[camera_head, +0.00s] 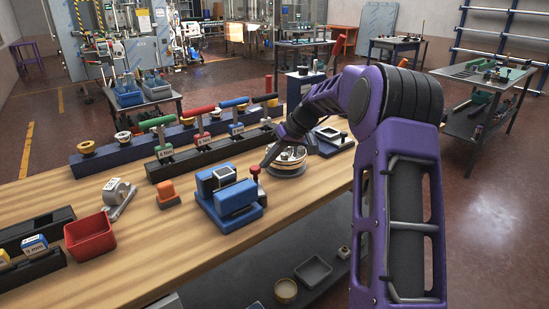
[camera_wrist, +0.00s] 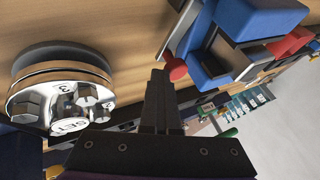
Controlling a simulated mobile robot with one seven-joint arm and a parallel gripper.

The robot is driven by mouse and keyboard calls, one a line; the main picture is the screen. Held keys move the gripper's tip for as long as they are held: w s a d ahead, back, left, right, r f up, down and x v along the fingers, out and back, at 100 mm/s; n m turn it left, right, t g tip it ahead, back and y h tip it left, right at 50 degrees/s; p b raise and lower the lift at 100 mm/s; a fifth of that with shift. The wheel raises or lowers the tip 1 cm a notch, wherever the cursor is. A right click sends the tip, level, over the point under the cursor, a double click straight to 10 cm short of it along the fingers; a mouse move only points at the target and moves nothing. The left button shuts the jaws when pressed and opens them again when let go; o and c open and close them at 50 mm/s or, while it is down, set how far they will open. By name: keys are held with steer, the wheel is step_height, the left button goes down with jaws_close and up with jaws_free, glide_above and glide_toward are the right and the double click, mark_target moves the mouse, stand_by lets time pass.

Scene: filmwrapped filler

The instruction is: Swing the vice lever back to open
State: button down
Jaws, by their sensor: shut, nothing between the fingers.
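The blue vice (camera_head: 236,203) sits on the wooden bench, with a grey block between its blue parts; it also shows at the upper right of the wrist view (camera_wrist: 262,18). Its lever ends in a red knob (camera_head: 256,169) and stands up at the vice's right side. The red knob also shows in the wrist view (camera_wrist: 175,69). My gripper (camera_head: 265,162) is shut and empty, its fingertips (camera_wrist: 158,74) right beside the knob. I cannot tell whether they touch it. The lower part of the lever is partly hidden in the wrist view.
A round steel fixture with bolt heads (camera_head: 288,167) stands just right of my gripper, and close by in the wrist view. Behind is a dark rack (camera_head: 212,150) of coloured-handled tools. An orange part (camera_head: 167,193) and a red bin (camera_head: 90,236) lie left of the vice.

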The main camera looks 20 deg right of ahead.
steer(key=shift+w+a+n+g+y+p, duration=0.2)
steer(key=shift+a+n+g+p, duration=0.3)
steer(key=shift+a+n, duration=0.25)
steer(key=shift+w+a+n+g+y+p, duration=0.1)
steer(key=shift+w+a+n+g+p, duration=0.1)
steer(key=shift+a+n+g+p, duration=0.4)
steer(key=shift+a, duration=0.15)
